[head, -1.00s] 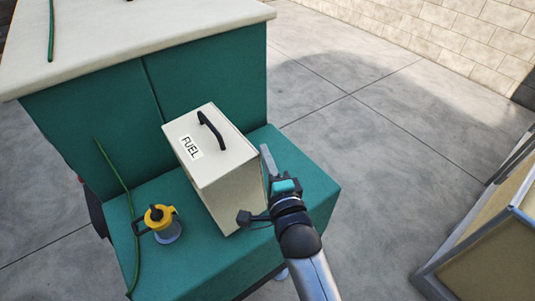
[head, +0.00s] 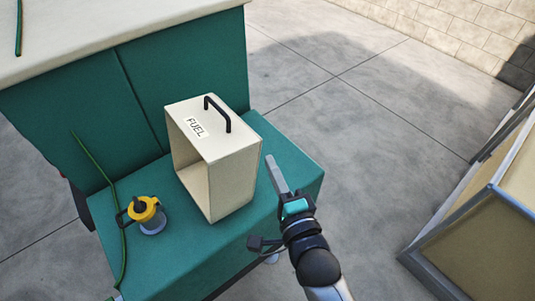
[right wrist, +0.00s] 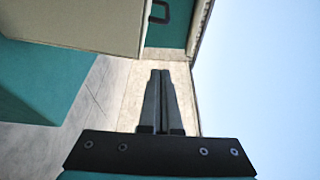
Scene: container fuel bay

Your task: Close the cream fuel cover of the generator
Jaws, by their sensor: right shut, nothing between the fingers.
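The cream fuel cover (head: 234,180) is a box-like hood with a FUEL label and a black handle (head: 218,112) on top. It stands on the green ledge of the generator (head: 180,265), and its left side shows an open hollow. Its underside is hidden. My right gripper (head: 271,164) is shut and empty, just right of the cover, with a small gap visible between them. In the right wrist view the shut fingers (right wrist: 161,75) point past a cream panel (right wrist: 85,22), which seems to be the cover's side. My left gripper is out of view.
A yellow-topped lantern or can (head: 148,213) stands on the ledge left of the cover, beside a green hose (head: 105,180). The taller green body with a cream top (head: 110,30) rises behind. A framed panel (head: 475,240) stands at the right. Concrete floor is open between.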

